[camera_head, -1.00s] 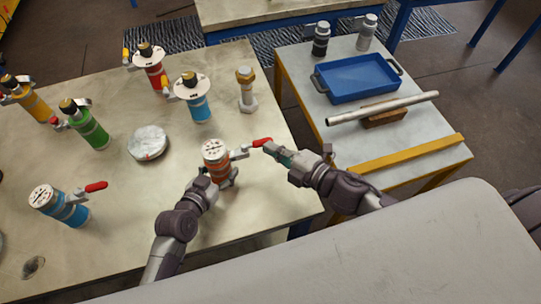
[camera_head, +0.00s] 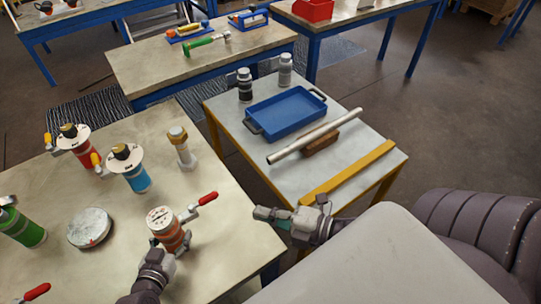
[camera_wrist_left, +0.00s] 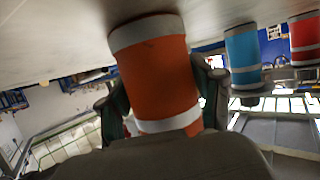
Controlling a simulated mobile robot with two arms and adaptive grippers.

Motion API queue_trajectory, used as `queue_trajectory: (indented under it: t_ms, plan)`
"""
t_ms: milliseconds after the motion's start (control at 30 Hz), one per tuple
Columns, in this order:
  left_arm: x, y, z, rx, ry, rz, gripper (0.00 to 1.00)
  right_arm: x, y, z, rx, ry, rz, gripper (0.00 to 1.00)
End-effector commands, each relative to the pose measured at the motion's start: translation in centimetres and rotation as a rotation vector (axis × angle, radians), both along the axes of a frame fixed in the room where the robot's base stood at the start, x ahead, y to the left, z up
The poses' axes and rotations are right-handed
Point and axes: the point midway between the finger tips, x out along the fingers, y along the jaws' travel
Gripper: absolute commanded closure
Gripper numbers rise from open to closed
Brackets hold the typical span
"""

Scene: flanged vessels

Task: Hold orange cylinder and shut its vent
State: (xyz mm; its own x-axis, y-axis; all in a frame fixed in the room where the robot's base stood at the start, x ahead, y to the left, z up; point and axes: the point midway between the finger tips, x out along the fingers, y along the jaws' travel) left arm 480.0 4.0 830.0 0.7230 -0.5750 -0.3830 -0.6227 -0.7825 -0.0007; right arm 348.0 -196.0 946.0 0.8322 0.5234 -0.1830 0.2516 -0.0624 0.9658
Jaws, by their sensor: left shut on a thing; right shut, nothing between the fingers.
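The orange cylinder (camera_head: 168,232) stands upright near the front edge of the left table, with a pale perforated cap on top. Its side vent has a red-handled lever (camera_head: 207,198) that points out to the upper right, roughly in line with the side pipe. My left gripper (camera_head: 170,246) is shut around the cylinder's lower body. In the left wrist view the orange body (camera_wrist_left: 155,75) sits between both fingers. My right gripper (camera_head: 262,213) is shut and empty, to the right of the red lever and apart from it.
A blue-bodied vessel (camera_head: 136,177), a red one (camera_head: 84,150), a green one (camera_head: 22,230), a round metal disc (camera_head: 90,228) and a bolt-like post (camera_head: 182,150) stand around it. The right table holds a blue tray (camera_head: 262,129), a metal bar (camera_head: 300,142) and a yellow beam (camera_head: 345,174).

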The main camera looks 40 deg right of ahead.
Motion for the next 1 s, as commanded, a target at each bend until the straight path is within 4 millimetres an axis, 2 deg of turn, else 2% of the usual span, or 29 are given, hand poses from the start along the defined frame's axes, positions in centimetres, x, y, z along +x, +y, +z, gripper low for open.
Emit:
queue_trajectory:
  t_ms: [200, 1000]
  plan:
    - [-0.01, -0.03, -0.01, 0.000, 0.000, -0.001, 1.00, -0.87, -0.92, 0.23, 0.000, 0.001, 0.000, 1.00]
    - [0.00, -0.04, 0.01, -0.001, 0.001, -0.001, 1.00, -0.89, -0.94, 0.24, 0.000, 0.000, 0.000, 1.00]
